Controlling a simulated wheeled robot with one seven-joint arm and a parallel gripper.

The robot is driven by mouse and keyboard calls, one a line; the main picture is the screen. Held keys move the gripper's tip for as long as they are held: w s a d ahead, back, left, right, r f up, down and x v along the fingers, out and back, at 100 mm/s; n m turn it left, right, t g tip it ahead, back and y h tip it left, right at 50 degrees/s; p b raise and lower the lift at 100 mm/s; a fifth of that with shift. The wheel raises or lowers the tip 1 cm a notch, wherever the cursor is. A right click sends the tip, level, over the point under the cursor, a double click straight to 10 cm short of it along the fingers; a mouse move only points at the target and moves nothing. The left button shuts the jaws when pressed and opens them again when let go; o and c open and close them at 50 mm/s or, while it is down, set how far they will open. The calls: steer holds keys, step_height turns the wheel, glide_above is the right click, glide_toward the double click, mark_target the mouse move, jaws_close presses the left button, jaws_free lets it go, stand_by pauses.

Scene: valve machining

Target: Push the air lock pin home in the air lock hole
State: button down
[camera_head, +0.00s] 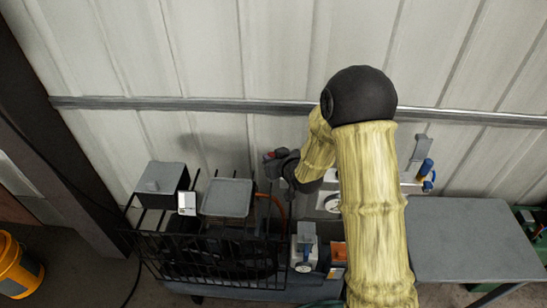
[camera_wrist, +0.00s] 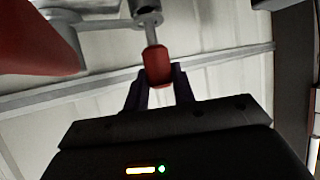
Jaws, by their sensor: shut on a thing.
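In the wrist view the air lock pin (camera_wrist: 157,65) has a red grip and a thin grey shank. My gripper (camera_wrist: 159,78) is shut on the red grip, with one dark finger on either side. The shank runs up to a grey metal fitting (camera_wrist: 148,5) at the top edge of the picture. The air lock hole itself is not visible, so I cannot tell how deep the pin sits. In the head view my gripper (camera_head: 280,160) is small and dark beside the wall, partly hidden by my arm.
A large red part (camera_wrist: 35,40) is close on the left in the wrist view. In the head view a black wire basket (camera_head: 205,250) with grey boxes stands at left, and a bare grey table (camera_head: 465,240) at right. Blue-handled fittings (camera_head: 426,172) are by the wall rail.

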steer(key=shift+f+b, duration=1.55)
steer(key=shift+f, duration=0.05)
steer(key=c, duration=1.1)
jaws_free()
steer(key=shift+s, duration=0.1)
steer(key=shift+b+v, duration=3.9)
steer(key=shift+v, duration=4.8)
steer(key=shift+r, duration=0.1)
